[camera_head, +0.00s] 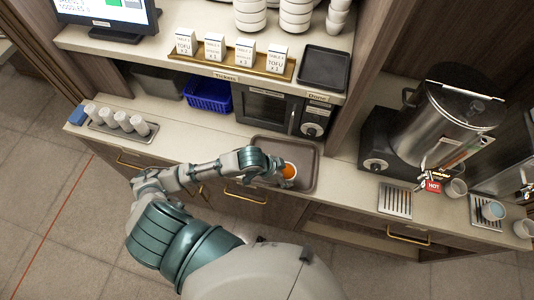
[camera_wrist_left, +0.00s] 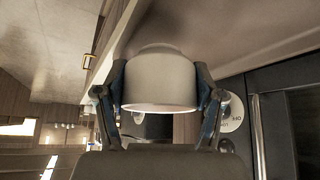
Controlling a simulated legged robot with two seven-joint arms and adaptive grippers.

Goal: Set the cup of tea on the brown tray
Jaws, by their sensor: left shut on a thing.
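The cup of tea (camera_head: 289,171), pale with orange-brown tea in it, is over the right part of the brown tray (camera_head: 311,156) in the head view. My left gripper (camera_head: 280,170) reaches in from the left and is shut on the cup. In the left wrist view the pale cup (camera_wrist_left: 160,82) sits between the two fingers and appears upside down, its base close to a brownish surface. I cannot tell whether the base touches the tray. The cup looks upright in the head view. My right gripper is not in view.
A microwave (camera_head: 266,108) and a blue basket (camera_head: 208,95) stand behind the tray. A shelf above holds a black tray (camera_head: 324,68) and stacked bowls. A steel hot-water urn (camera_head: 440,125) stands at right, with cups nearby. Upturned cups (camera_head: 123,121) lie at left.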

